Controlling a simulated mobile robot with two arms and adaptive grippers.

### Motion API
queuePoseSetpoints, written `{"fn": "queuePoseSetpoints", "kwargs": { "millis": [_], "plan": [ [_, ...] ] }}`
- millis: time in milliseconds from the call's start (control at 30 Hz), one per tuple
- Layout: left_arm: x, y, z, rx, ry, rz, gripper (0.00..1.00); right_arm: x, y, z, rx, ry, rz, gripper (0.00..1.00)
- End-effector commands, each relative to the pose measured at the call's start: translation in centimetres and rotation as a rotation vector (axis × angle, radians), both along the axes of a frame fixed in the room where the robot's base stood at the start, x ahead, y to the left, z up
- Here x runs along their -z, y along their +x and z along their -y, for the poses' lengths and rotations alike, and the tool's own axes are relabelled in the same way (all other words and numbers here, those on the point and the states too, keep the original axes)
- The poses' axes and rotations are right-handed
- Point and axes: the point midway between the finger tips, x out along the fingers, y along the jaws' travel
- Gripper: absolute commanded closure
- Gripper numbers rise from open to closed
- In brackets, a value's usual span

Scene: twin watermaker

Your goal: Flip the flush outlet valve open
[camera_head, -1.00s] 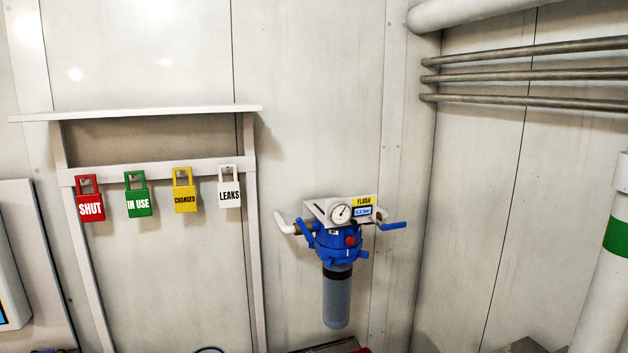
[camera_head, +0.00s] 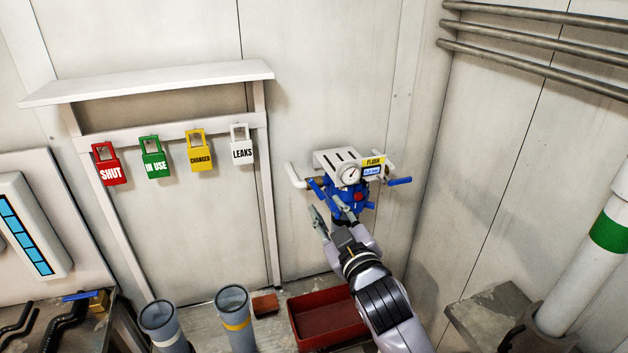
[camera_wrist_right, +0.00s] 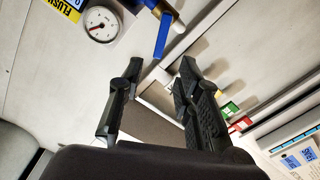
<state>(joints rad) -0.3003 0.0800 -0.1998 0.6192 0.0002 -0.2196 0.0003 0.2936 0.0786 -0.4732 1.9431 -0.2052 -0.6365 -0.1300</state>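The flush filter unit (camera_head: 345,189) is mounted on the back wall, with a blue head, a round gauge (camera_head: 349,174) and a yellow FLUSH label (camera_head: 373,161). A blue lever (camera_head: 318,188) is on its left side, slanting down. Another blue lever (camera_head: 400,181) sticks out to the right, nearly level. My right gripper (camera_head: 330,210) is open and empty, just below the left lever. In the right wrist view, one blue lever (camera_wrist_right: 162,36) lies just beyond the gap between the spread fingers (camera_wrist_right: 161,68). My arm hides the filter's lower part. My left gripper is not in view.
Four padlock tags, including SHUT (camera_head: 110,172) and LEAKS (camera_head: 242,152), hang left under a shelf (camera_head: 150,82). A red tray (camera_head: 325,322) and two grey cylinders, one of them here (camera_head: 234,318), stand below. A white pipe (camera_head: 595,250) stands at right.

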Motion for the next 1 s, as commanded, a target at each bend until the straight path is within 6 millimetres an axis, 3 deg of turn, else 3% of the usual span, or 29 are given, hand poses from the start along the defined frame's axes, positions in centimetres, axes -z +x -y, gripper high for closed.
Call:
{"fn": "queuePoseSetpoints", "kwargs": {
  "millis": [300, 500, 700, 1000],
  "plan": [
    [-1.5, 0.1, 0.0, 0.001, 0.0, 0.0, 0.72, -0.2, 6.0, -2.0, 0.0, 0.0, -0.001, 0.68],
    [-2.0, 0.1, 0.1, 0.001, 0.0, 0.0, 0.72, -0.2, 8.6, -2.8, 0.0, 0.001, -0.001, 0.68],
    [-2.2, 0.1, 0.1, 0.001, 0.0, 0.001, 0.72, 0.0, 9.8, -3.2, 0.0, 0.002, -0.001, 0.68],
    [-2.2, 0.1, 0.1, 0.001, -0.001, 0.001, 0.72, 0.0, 10.0, -3.2, 0.0, 0.001, -0.001, 0.68]
  ]
}}
